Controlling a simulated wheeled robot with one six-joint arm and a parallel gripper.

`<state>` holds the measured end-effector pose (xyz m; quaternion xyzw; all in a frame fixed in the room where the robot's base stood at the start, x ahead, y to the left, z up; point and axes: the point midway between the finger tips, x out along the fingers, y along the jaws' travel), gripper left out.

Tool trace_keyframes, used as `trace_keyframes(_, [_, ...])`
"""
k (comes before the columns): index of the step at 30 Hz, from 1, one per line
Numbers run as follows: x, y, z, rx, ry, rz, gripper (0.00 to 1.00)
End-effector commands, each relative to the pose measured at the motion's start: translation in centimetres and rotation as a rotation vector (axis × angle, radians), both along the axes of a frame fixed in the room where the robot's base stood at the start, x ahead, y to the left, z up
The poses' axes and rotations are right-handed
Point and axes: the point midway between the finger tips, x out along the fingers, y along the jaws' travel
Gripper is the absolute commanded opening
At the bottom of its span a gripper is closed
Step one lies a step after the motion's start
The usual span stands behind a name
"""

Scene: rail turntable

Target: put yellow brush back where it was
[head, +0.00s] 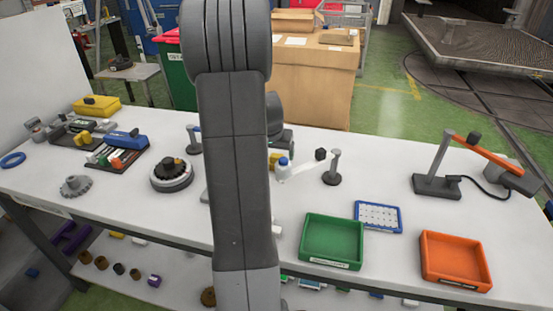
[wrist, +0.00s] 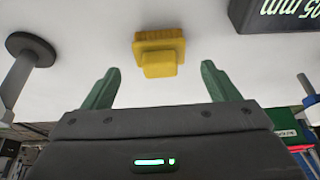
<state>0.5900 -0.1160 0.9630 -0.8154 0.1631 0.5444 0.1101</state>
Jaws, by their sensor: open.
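The yellow brush (wrist: 157,50) rests on the white tabletop in the wrist view, a wide ribbed part with a smaller block in front. My gripper (wrist: 160,68) is open, its two green fingers spread on either side of the brush's line, with a gap to each side. I see no finger touching it. In the head view my arm hides most of the gripper. A small yellow patch (head: 274,160) beside the arm may be the brush.
A round-based stand (wrist: 32,48) and a dark block with digits (wrist: 275,15) flank the brush. The table also holds a green tray (head: 333,242), an orange tray (head: 455,261), a blue-framed card (head: 378,216) and a lamp-like stand (head: 437,185).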

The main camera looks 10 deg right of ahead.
Motion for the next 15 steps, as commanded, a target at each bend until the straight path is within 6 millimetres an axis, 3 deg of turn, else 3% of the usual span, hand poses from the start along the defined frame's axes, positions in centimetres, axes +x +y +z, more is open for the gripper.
trace_keyframes(6, [-1.4, 0.6, 3.8, 0.000, -0.003, -0.001, 0.81])
trace_keyframes(15, [-2.5, 1.0, 6.4, 0.000, -0.001, 0.000, 0.81])
